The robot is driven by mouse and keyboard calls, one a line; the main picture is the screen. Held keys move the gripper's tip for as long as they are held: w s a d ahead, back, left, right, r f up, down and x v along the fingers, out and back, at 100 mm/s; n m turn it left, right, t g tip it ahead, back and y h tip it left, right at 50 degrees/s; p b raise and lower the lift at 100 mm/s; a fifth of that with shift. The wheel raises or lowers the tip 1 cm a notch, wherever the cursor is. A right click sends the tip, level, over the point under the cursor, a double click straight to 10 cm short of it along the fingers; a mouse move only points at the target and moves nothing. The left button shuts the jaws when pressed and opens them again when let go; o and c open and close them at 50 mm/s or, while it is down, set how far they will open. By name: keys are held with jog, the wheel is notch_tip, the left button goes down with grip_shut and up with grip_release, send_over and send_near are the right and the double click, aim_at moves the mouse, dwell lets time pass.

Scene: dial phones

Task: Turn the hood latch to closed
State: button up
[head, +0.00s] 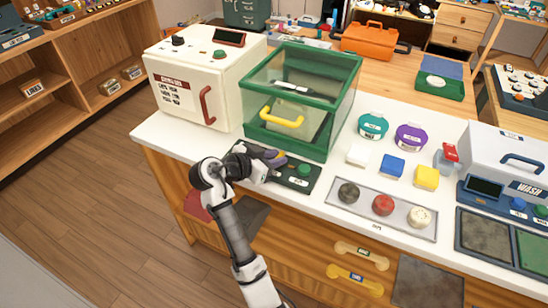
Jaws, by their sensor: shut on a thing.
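The hood (322,70) is a clear box with a green frame and a yellow handle (282,117) on its front. A black control panel (309,185) lies on the counter along the hood's front, with a green button (304,169) towards its right. My gripper (262,161) is low over the left part of this panel. It is shut on a grey-purple knob (272,157), which looks like the hood latch. The arm hides part of the knob and panel, and I cannot read the latch's setting. The fingertips are small and partly hidden.
A white cabinet (190,105) with a red handle stands left of the hood. Several coloured blocks and jars stand to the right. A grey tray (336,203) with three round knobs lies at the front right. The counter's front edge runs under my arm.

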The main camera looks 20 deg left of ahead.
jog(key=o, duration=0.9)
jog(key=shift+w+f, duration=0.1)
jog(key=b+v, duration=0.1)
jog(key=v, duration=1.3)
jog(key=shift+b, duration=0.4)
jog(key=shift+w, duration=0.1)
